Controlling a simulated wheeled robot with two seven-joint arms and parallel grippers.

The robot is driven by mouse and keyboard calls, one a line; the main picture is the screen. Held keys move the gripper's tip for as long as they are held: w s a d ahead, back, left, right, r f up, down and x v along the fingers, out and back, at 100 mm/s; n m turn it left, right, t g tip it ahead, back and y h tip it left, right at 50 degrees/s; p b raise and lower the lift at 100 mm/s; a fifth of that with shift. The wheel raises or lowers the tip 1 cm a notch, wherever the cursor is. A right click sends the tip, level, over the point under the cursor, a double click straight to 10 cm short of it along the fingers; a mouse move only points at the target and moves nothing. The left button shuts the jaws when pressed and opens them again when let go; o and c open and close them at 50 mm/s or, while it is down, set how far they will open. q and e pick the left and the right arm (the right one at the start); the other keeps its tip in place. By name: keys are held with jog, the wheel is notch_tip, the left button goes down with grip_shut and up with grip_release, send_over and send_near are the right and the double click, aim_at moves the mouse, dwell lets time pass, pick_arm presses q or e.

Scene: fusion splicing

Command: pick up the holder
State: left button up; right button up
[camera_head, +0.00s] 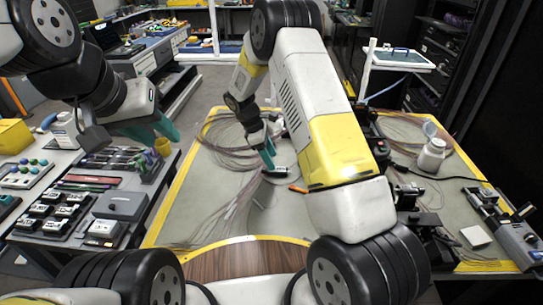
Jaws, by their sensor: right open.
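A small dark and light piece (277,171), which may be the holder, lies on the work mat (215,190) among thin fibre strands. My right gripper (268,158) points down at it with teal fingertips just above or beside it. Its jaws are open, and I cannot tell whether they touch the piece. My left gripper (166,128) hangs in the air over the left table's edge, with teal fingers. Its opening is not clear, and I see nothing held in it.
An orange piece (298,189) lies near the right gripper. Pinkish fibre bundles (226,140) spread over the mat. A tray of small black and white devices (52,215) stands on the left table. A white bottle (431,156) and splicing equipment (505,228) stand at the right.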

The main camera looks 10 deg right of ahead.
aim_at(278, 172)
jog(key=x, duration=0.5)
jog(key=shift+f, duration=0.1)
grip_shut()
